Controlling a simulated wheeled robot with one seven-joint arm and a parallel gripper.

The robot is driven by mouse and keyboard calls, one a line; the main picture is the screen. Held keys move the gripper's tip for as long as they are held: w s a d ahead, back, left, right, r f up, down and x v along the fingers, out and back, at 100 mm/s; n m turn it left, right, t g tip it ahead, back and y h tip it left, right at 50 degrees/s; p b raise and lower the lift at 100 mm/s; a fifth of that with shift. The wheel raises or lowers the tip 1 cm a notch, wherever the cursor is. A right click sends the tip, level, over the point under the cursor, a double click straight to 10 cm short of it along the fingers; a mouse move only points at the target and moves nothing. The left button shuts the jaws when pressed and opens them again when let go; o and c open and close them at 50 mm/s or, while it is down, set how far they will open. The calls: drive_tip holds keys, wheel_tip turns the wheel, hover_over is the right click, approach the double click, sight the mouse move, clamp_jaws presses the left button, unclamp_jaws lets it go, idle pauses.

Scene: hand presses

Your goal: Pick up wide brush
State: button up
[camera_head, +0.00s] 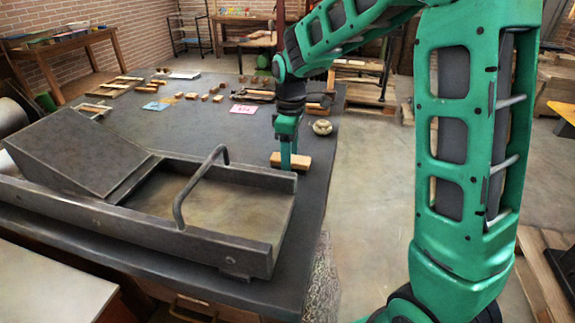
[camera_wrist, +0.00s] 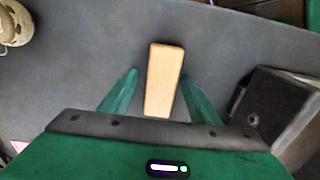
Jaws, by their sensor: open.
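The wide brush appears as a pale wooden block (camera_head: 301,161) on the dark table near its right edge, just beyond the press. No bristles can be made out. In the wrist view the wooden block (camera_wrist: 164,72) lies lengthwise between my fingers, its far end reaching past the fingertips. My gripper (camera_head: 287,160) points down at the block, and one finger covers part of it in the head view. My gripper (camera_wrist: 159,78) is open, with a gap on each side of the block. How high the fingertips are above the table is hard to tell.
A metal hand press bed (camera_head: 215,248) with a raised curved handle (camera_head: 181,197) stands close left of my gripper. A round pale object (camera_head: 322,127) sits behind the brush at the table's edge. Small wooden blocks and a pink card (camera_head: 244,109) lie farther back.

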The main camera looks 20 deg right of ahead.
drive_tip(key=shift+c, duration=0.3)
drive_tip(key=c, duration=1.2)
wheel_tip(320, 180, up, 10)
drive_tip(key=shift+r, duration=0.1)
